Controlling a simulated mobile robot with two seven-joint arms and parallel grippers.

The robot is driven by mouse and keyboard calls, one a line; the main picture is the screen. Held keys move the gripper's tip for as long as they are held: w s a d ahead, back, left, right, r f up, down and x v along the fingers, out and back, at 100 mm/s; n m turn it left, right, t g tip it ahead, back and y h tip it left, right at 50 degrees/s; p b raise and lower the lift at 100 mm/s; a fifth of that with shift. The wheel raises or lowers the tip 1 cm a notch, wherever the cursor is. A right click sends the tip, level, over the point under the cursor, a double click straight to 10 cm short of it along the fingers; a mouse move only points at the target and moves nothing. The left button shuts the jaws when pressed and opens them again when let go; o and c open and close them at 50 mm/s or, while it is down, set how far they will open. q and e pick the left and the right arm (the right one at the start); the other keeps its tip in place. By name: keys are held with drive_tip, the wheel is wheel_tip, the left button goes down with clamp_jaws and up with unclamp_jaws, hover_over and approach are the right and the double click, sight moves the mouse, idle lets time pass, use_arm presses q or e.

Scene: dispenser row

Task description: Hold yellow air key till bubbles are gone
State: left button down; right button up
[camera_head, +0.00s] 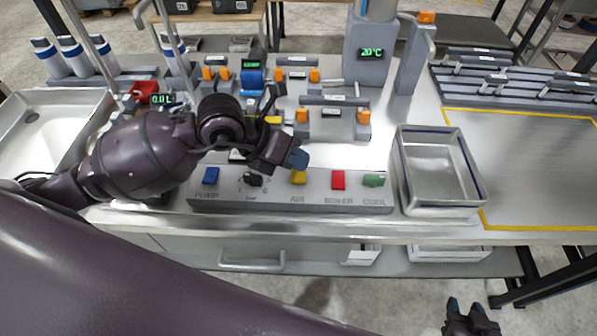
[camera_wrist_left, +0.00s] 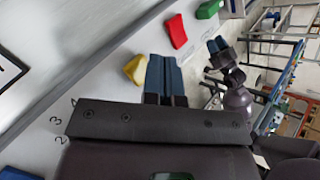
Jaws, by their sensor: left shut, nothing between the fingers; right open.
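The yellow air key (camera_head: 299,177) is on the sloped grey control panel (camera_head: 225,190), above the label AIR. My left gripper (camera_head: 298,159) is shut and empty, with its blue fingertips just above and behind the key in the head view. In the left wrist view the yellow key (camera_wrist_left: 134,68) is just left of the shut fingers (camera_wrist_left: 164,76). I cannot tell whether the fingers touch it. My right gripper (camera_head: 471,309) is open and empty, low at the bottom right, away from the panel. No bubbles can be made out.
On the panel are a blue pump key (camera_head: 210,175), a black dial (camera_head: 253,179), a red boiler key (camera_head: 338,180) and a green cool key (camera_head: 373,180). A metal tray (camera_head: 441,205) stands to the right. Displays read 20°C (camera_head: 372,53) and 0.0 L (camera_head: 161,98).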

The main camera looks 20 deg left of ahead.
sight(297, 173)
use_arm(q)
wheel_tip(297, 173, up, 2)
drive_tip(key=shift+r+p, duration=0.25)
drive_tip(key=shift+p, duration=0.55)
drive_tip(key=shift+r+p, duration=0.95)
drive_tip(key=shift+r, duration=0.3)
drive_tip(key=shift+f, duration=0.1)
idle(0.3)
idle(0.3)
idle(0.4)
